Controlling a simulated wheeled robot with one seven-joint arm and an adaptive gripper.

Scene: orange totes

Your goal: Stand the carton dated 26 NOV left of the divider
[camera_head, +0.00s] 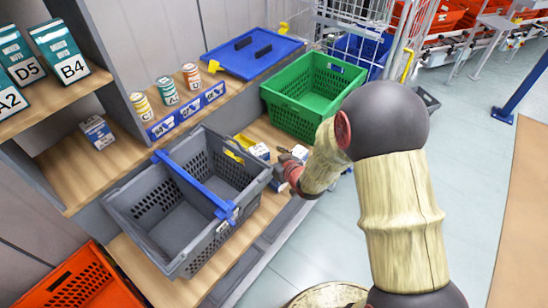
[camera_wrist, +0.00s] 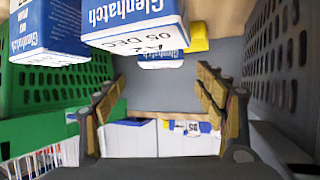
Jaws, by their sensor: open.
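The grey crate (camera_head: 165,262) has a blue divider (camera_head: 196,188) across its top; both compartments look empty. Blue-and-white cartons stand between the grey and green crates, one visible beside my gripper (camera_head: 285,162) in the head view (camera_head: 259,152). In the wrist view my gripper (camera_wrist: 160,92) is open. One large carton (camera_wrist: 135,20) reads "A2 05 DEC". Another carton (camera_wrist: 45,35) is at the upper left, and a further Glenhatch carton (camera_wrist: 160,60) is beyond. White-and-blue cartons (camera_wrist: 188,142) show low between the fingers. I cannot read 26 NOV on any carton.
The green crate (camera_head: 313,88) stands right of the grey one. A blue lid (camera_head: 252,52) and cans (camera_head: 167,91) with a blue label strip are behind. A shelf (camera_head: 60,85) holds cartons, with a small carton (camera_head: 97,132) below. An orange tote (camera_head: 75,283) is at lower left.

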